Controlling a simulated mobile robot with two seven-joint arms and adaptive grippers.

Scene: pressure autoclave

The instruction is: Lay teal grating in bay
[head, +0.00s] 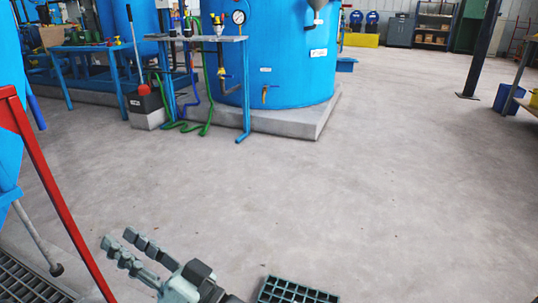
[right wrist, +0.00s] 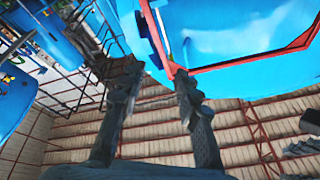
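A dark teal grating (head: 296,292) with square openings shows at the bottom edge of the head view, cut off by the frame. I cannot tell what it rests on. My right gripper (head: 117,238) is to its left, with fingers pointing up and left, apart and empty. The right wrist view shows the same two fingers (right wrist: 155,72) spread with nothing between them. My left gripper is out of view. A dark barred grating (head: 32,281) lies at the lower left corner. I cannot make out which place is the bay.
A red bar (head: 58,185) and a blue vessel (head: 8,110) stand close at the left. A large blue tank (head: 285,60) sits on a concrete plinth (head: 300,122) at the back. Hoses and a blue-legged table are beside it. The middle floor is clear.

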